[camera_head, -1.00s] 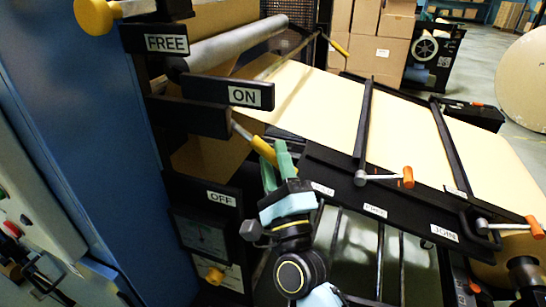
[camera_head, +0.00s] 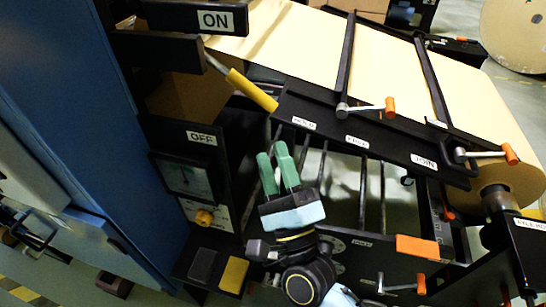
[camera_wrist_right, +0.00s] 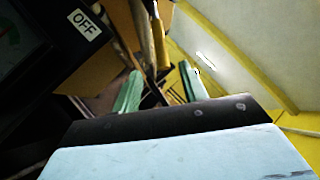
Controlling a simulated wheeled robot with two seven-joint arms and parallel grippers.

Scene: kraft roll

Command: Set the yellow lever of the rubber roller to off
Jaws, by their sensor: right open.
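The yellow lever (camera_head: 252,90) of the roller sticks out down and to the right, from beside the ON plate (camera_head: 215,20). Its handle lies between the heights of the ON plate and the OFF plate (camera_head: 202,138). My right gripper (camera_head: 274,157) is open and empty, its green fingers pointing up just below the handle's end and apart from it in the picture. In the right wrist view the yellow handle (camera_wrist_right: 158,35) shows ahead, beyond the gap between the fingers (camera_wrist_right: 160,88); the OFF label (camera_wrist_right: 85,24) is at upper left. My left gripper is out of view.
A blue cabinet (camera_head: 65,130) stands at left. A dial gauge (camera_head: 187,178) sits below OFF. The kraft web (camera_head: 300,45) runs at the upper right, with orange-tipped levers (camera_head: 390,107) and (camera_head: 510,154) on the black rail. Black bars stand behind the gripper.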

